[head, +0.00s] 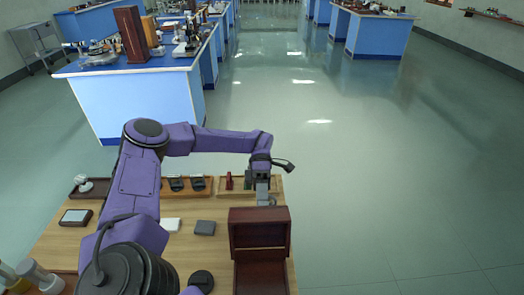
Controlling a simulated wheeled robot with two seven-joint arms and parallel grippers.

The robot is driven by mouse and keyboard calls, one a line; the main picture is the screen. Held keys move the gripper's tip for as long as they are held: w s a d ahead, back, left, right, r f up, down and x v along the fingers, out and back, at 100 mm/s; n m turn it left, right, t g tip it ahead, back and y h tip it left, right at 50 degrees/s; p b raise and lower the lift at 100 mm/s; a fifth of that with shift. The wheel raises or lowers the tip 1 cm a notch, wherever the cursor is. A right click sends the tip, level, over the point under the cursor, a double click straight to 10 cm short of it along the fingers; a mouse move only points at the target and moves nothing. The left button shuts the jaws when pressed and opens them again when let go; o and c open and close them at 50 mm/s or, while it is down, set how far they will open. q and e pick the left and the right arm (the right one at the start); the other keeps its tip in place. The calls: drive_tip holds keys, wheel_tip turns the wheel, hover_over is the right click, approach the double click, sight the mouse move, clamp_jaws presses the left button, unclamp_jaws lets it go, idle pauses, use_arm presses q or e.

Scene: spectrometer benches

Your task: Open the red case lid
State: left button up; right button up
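The dark red-brown case (262,277) stands at the front right of the wooden table and is cut off by the bottom edge of the head view. Its upper part, which looks like the lid (259,236), appears raised at the far side, though how far it is open is hard to tell. My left gripper (262,200) points down just beyond the case, close to the lid's top edge. Whether it touches the lid is unclear. Its fingers are too small to read as open or shut. My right gripper is not in view.
A wooden tray with dark items (187,185) and a small red object (229,181) line the table's far side. A white block (171,224), a grey block (205,228) and a dark round piece (202,280) lie left of the case. Open floor (400,220) lies to the right.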

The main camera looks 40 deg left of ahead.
use_arm(q)
drive_tip(key=b+v, duration=0.1)
drive_tip(key=v, duration=0.6)
drive_tip(key=shift+w, duration=0.15)
drive_tip(key=shift+a, duration=0.1)
